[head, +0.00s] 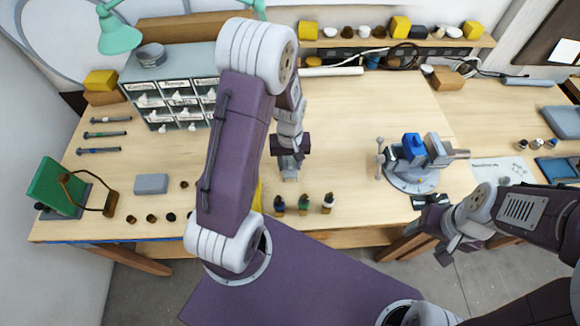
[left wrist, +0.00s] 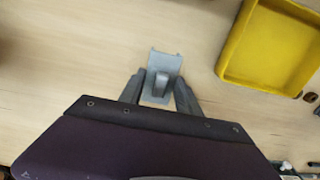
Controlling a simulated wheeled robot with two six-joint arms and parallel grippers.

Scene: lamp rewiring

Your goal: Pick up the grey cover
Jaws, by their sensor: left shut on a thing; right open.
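The grey cover (left wrist: 164,64) is a small light grey piece between the fingers of my left gripper (left wrist: 158,92) in the left wrist view. The fingers are shut on it, one on each side, and its far end sticks out past them. In the head view my left gripper (head: 290,160) points down over the middle of the wooden table, with the cover (head: 290,174) at its tips. I cannot tell whether the cover touches the table. My right gripper (head: 432,232) is open and empty at the table's front edge, below the vise.
A vise (head: 440,152) on a round base holds a blue part (head: 413,147). A yellow tray (left wrist: 222,68) lies beside my left gripper, mostly hidden by my arm in the head view. Several small bottles (head: 304,203) stand near the front edge. The table between gripper and vise is clear.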

